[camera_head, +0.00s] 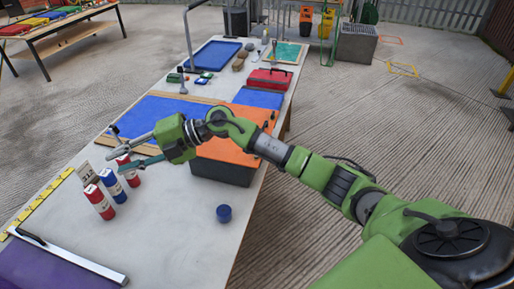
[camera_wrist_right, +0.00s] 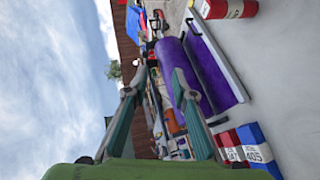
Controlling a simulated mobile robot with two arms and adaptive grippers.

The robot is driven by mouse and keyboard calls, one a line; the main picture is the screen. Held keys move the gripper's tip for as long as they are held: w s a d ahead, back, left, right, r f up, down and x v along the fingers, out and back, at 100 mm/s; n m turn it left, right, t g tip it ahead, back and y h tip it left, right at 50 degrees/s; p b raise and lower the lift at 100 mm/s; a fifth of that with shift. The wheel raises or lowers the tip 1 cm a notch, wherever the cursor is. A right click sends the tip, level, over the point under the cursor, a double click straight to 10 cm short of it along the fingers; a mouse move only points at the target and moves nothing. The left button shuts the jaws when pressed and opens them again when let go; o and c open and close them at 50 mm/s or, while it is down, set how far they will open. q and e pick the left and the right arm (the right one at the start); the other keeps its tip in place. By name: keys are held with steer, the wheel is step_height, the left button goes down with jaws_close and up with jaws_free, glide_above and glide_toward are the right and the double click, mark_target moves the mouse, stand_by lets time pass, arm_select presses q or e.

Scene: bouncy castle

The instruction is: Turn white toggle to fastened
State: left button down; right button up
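I cannot make out a white toggle for certain in either view. A box with an orange lid (camera_head: 232,150) and dark body stands on the table, with small dark fittings on its lid; no white toggle shows clearly on it. My right gripper (camera_head: 113,162) reaches leftward over the table, past the box and near the cans. Its fingers are apart and empty. In the right wrist view its two fingertips (camera_wrist_right: 157,78) show a clear gap, with a purple pad (camera_wrist_right: 185,75) beyond them. My left gripper is not in view.
Red and blue cans (camera_head: 99,202) stand below my right gripper beside a number card (camera_head: 88,176). A blue cap (camera_head: 224,213) sits on bare table. A purple pad with a white rail (camera_head: 80,258) is at the near left. A blue mat (camera_head: 160,112) lies behind the gripper.

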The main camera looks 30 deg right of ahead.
steer(key=w+d+f+m+g+h, duration=0.15)
steer(key=d+h, duration=0.35)
steer(key=d, duration=0.8)
steer(key=w+d+f+m+g+h, duration=0.1)
steer(key=d+f+g+h, duration=0.15)
steer(key=d+h, duration=0.7)
steer(key=s+d+r+m+g, duration=0.1)
steer(key=s+d+r, duration=0.1)
steer(key=d, duration=0.5)
steer(key=s+d+r+m, duration=0.1)
steer(key=s+d, duration=0.1)
steer(key=d, duration=0.6)
steer(key=shift+y, duration=0.25)
steer(key=f+p, duration=0.1)
steer(key=f, duration=0.3)
steer(key=f+p, duration=0.1)
steer(key=f, duration=0.3)
steer(key=f+p, duration=0.1)
steer(key=f, duration=0.4)
steer(key=shift+w+a, duration=0.1)
steer(key=shift+a, duration=0.15)
jaws_close()
